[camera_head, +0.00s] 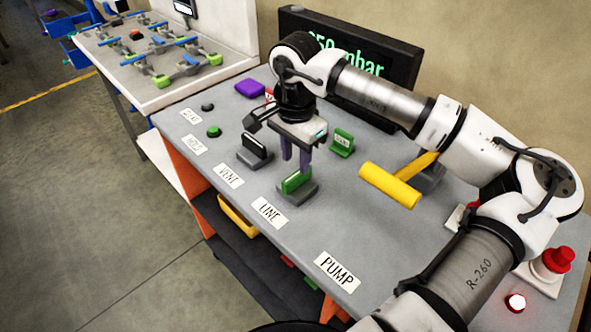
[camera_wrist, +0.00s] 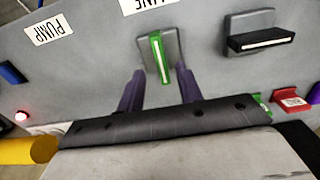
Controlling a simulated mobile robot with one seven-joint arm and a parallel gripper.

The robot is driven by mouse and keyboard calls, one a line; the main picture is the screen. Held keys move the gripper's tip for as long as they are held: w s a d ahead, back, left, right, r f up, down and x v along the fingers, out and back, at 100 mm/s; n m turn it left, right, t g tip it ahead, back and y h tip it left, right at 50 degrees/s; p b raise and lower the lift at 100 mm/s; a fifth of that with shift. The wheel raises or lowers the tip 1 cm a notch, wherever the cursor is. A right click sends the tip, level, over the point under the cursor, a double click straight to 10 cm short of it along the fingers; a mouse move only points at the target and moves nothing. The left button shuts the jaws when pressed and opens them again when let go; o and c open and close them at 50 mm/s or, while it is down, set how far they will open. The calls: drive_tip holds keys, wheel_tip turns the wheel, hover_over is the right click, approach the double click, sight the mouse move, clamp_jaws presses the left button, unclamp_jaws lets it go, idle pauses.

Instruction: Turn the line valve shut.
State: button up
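The line valve (camera_head: 297,182) has a green handle on a grey base, behind the LINE label (camera_head: 270,212). In the wrist view its green handle (camera_wrist: 159,58) has a pale stripe and runs lengthwise away from my gripper. My gripper (camera_head: 296,166) points down over the valve with its two purple fingers apart. In the wrist view the fingers of my gripper (camera_wrist: 160,75) stand to either side of the handle's near end, with gaps on both sides. It is open and empty. I cannot tell whether the fingertips are down to the handle's height.
The black-handled vent valve (camera_head: 255,150) stands close by to the left. A green tag (camera_head: 343,140) and a yellow T-shaped handle (camera_head: 390,185) are to the right. A dark display (camera_head: 400,65) at the back shows green "50 mbar" digits, partly hidden. A red button (camera_head: 558,258) is far right.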

sight(295, 175)
wheel_tip(295, 175, down, 6)
drive_tip(key=shift+f+p, duration=0.1)
drive_tip(key=shift+p, duration=0.5)
drive_tip(key=shift+c, duration=0.2)
clamp_jaws()
